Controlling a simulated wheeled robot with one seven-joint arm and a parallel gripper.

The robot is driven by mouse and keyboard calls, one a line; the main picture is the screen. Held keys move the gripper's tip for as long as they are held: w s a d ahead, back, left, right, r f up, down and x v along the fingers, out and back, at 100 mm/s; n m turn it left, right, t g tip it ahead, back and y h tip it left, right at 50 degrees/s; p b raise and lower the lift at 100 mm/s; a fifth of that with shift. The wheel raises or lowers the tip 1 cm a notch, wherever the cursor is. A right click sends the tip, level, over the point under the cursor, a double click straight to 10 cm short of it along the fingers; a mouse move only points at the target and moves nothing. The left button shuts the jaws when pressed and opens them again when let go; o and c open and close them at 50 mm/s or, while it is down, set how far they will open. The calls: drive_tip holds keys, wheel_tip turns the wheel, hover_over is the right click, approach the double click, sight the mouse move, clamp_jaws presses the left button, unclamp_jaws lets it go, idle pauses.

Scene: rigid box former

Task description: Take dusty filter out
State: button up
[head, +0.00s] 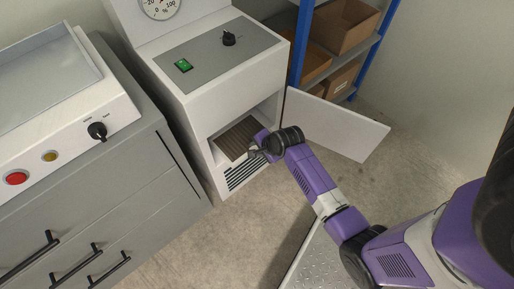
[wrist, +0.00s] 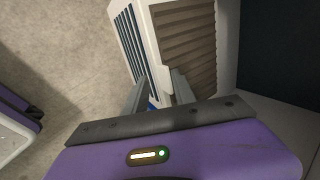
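The dusty filter (head: 238,139), brown and pleated, sits inside the low opening of the white machine (head: 197,110). In the wrist view the filter (wrist: 188,48) has a pale frame with a small tab at its near edge. My gripper (head: 256,150) is at the opening, right at the filter's front edge. In the wrist view my gripper (wrist: 158,84) has its two fingers apart, with the tab between or just beyond their tips. Whether a finger touches the tab cannot be told. The filter's far end is hidden inside the machine.
The machine's white door (head: 335,122) stands swung open to the right, close to my arm. A slotted vent (head: 245,172) is below the opening. A grey drawer cabinet (head: 100,195) stands at left, and a blue shelf with boxes (head: 342,28) behind. The floor in front is clear.

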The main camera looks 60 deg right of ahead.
drive_tip(key=p+v, duration=0.2)
drive_tip(key=v, duration=0.5)
drive_tip(key=shift+s+r, duration=0.15)
drive_tip(key=shift+r, duration=0.25)
drive_tip(key=shift+o, duration=0.6)
drive_tip(key=shift+a+p, duration=0.1)
drive_tip(key=shift+p, duration=0.2)
